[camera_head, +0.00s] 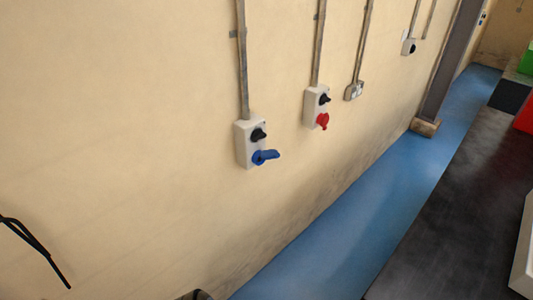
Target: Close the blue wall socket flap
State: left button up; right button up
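The blue wall socket (258,158) is the lower part of a pale box (243,146) on the wall, left of the picture's middle. Its blue flap (270,155) stands out from the box to the right, so it is open. A black knob (258,135) sits just above it. Thin black parts at the left edge look like my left gripper (45,256), well left of and below the socket, apart from it and touching nothing visible. Whether its fingers are open or shut is unclear. My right gripper cannot be made out.
Another box with a red socket (322,121) hangs to the right, with a smaller socket (354,91) beyond. Grey conduits run up the wall.

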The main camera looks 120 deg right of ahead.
aim_at(269, 154)
jog(key=z, duration=3.95)
jog(key=k, duration=0.5)
jog(key=z, duration=1)
jog(key=i, duration=0.65)
jog(key=u, duration=0.8)
